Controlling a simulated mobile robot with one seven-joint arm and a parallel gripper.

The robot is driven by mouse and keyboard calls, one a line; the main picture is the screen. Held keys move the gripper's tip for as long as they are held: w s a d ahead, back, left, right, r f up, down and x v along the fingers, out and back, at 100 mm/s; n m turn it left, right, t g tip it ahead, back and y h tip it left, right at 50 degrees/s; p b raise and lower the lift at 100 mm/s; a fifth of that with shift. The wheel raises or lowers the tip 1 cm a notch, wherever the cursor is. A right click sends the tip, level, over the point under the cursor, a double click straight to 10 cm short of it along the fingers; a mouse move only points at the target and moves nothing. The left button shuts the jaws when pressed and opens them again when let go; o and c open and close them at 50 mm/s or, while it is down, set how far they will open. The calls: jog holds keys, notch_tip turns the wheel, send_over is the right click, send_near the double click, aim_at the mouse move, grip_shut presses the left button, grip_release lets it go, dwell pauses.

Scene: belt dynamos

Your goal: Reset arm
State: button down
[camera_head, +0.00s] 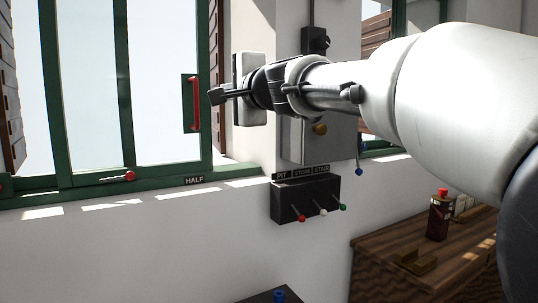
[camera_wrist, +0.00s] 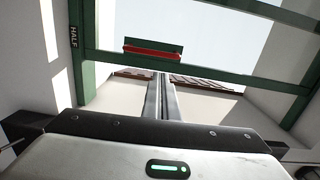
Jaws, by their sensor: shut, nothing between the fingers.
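My arm (camera_head: 345,85) reaches in from the right of the head view, with its end pointing left. My gripper (camera_head: 216,95) is shut and empty. It is raised in front of the wall and the green window frame, close to the red window handle (camera_head: 195,103) in the picture; I cannot tell whether it touches it. In the wrist view the shut fingers of my gripper (camera_wrist: 161,82) point up the picture toward the window, with the red handle (camera_wrist: 152,53) beyond their tips.
A black box (camera_head: 305,199) with red, white and green levers is on the wall under my arm. A grey box (camera_head: 318,140) sits above it. A wooden cabinet (camera_head: 385,262) at lower right bears a dark red bottle (camera_head: 439,216). A "HALF" label (camera_head: 194,180) marks the sill.

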jog(key=s+d+f+n+g+h, duration=0.3)
jog(key=s+d+f+n, duration=0.1)
jog(key=s+d+f, duration=0.7)
jog(key=s+d+f+n+g+h, duration=0.35)
jog(key=s+d+f, duration=0.25)
jog(key=s+f, duration=0.6)
jog(key=s+d+f+n+g+h, duration=0.3)
jog(key=s+d+f, duration=0.55)
jog(key=f, duration=0.55)
notch_tip(320, 180, up, 17)
jog(key=p, duration=1.7)
jog(key=shift+s+d+f, duration=0.15)
jog(key=shift+s+d, duration=0.05)
jog(key=shift+d, duration=0.15)
